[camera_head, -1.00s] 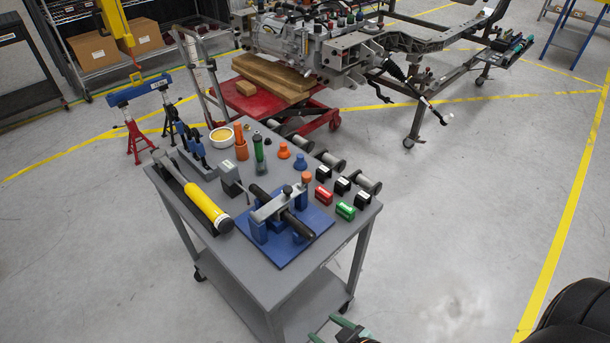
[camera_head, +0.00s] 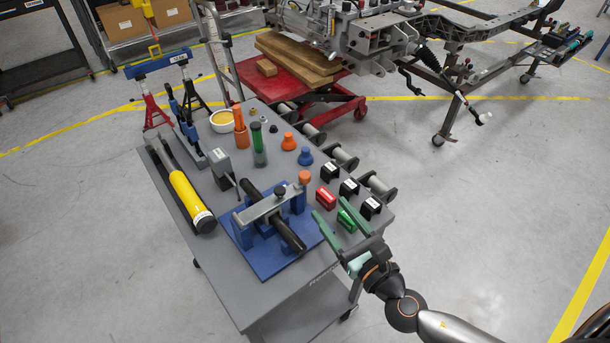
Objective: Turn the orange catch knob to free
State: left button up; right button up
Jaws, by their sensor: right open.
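The orange catch knob (camera_head: 304,177) stands on top of a blue post at the right end of the clamp fixture. The fixture has a blue base plate (camera_head: 268,262), blue blocks, a grey clamp bar (camera_head: 259,210) with a black knob, and a black tube (camera_head: 290,234) lying under the bar. My right gripper (camera_head: 332,207) has green fingers spread apart, with nothing visibly held between them. It is above the table's right edge, a little right of and below the orange knob in the picture, apart from it. My left gripper is not in view.
Red, green and black small blocks (camera_head: 327,198) are close to my right gripper. Orange and blue cone-shaped pieces (camera_head: 305,156) stand behind the knob. A yellow cylinder (camera_head: 191,201) lies on the table's left side. Grey table top (camera_head: 222,267) shows left of the base plate.

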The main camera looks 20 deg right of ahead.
aim_at(308, 180)
jog(key=w, duration=0.4)
jog(key=w+a+p, duration=0.1)
jog(key=w, duration=0.3)
jog(key=w+a, duration=0.1)
jog(key=w, duration=0.2)
jog(key=shift+w+a+p, duration=0.2)
jog(key=shift+w+p, duration=0.2)
grip_shut()
